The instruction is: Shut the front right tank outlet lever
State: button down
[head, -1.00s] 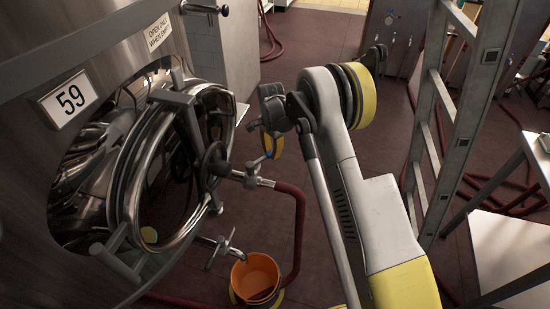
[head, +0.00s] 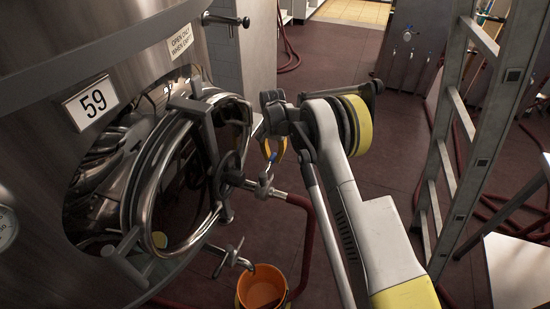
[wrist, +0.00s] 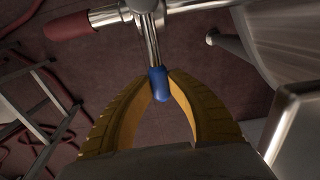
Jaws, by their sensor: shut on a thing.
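The outlet valve (head: 263,188) is on the front of the tank, low beside its round door. A red hose (head: 309,235) runs from it. Its lever has a blue grip (wrist: 157,84), seen close up in the wrist view. My gripper (head: 277,155) is at the lever, just above the valve. In the wrist view, its yellow fingers (wrist: 160,78) close around the blue grip, one on each side. The metal lever stem (wrist: 151,42) leads from the grip to the pipe. In the head view the lever's tip is small and partly hidden by my gripper.
A lower tap (head: 232,258) juts out near an orange bucket (head: 262,284). A ladder (head: 462,150) stands at right, near a white table (head: 520,265). Floor shows between my arm and the ladder.

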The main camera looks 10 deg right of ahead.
aim_at(272, 156)
jog(key=shift+a, duration=0.15)
jog(key=c, duration=1.3)
grip_release()
jog(key=shift+o, duration=0.2)
jog(key=shift+r, duration=0.1)
notch_tip(272, 156, up, 12)
